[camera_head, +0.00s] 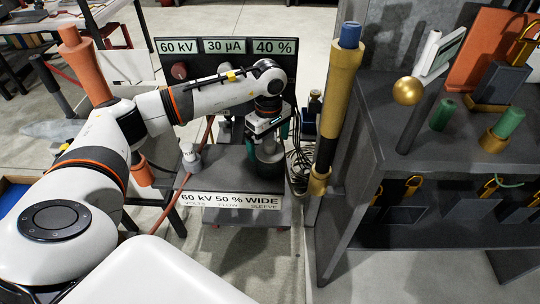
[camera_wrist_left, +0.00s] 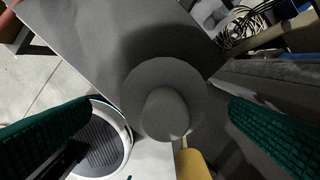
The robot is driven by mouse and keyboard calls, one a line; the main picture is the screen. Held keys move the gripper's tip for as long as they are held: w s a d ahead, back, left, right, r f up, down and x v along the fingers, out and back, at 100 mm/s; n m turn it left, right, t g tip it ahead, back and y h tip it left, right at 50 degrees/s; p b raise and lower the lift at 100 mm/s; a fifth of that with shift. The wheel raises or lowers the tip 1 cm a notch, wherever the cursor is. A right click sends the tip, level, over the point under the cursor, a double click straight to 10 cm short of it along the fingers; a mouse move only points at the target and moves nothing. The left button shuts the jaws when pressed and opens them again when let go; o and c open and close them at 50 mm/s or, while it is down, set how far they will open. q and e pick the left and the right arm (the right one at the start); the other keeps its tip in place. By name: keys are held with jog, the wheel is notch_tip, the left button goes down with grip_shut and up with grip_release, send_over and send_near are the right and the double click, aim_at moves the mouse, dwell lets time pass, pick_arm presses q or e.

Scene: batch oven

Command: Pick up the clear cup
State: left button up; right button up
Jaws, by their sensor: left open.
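My left gripper (camera_head: 268,142) reaches down over the small grey table, its green-padded fingers spread apart. Below and between the fingers is a grey round body (camera_head: 269,158), partly hidden by the gripper. In the left wrist view, the open left gripper (camera_wrist_left: 160,135) has a grey round piece (camera_wrist_left: 190,85) ahead of it, a wide disc with a narrower rounded part. This may be the clear cup, but its see-through nature cannot be made out. I see no clear gap or contact between fingers and it. My right gripper is not in view.
A white bottle-like item (camera_head: 190,157) stands on the table left of the gripper. A control panel (camera_head: 230,62) with readouts stands behind. A gold and black post (camera_head: 332,115) and a dark shelf unit (camera_head: 430,170) stand close on the right. Cables (camera_head: 300,160) lie beside the table.

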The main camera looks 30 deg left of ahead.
aim_at(270, 151)
pick_arm(q)
notch_tip(270, 151, down, 4)
jog(key=shift+w+d+f, duration=0.1)
jog(key=shift+w+d, duration=0.05)
jog(key=c, duration=1)
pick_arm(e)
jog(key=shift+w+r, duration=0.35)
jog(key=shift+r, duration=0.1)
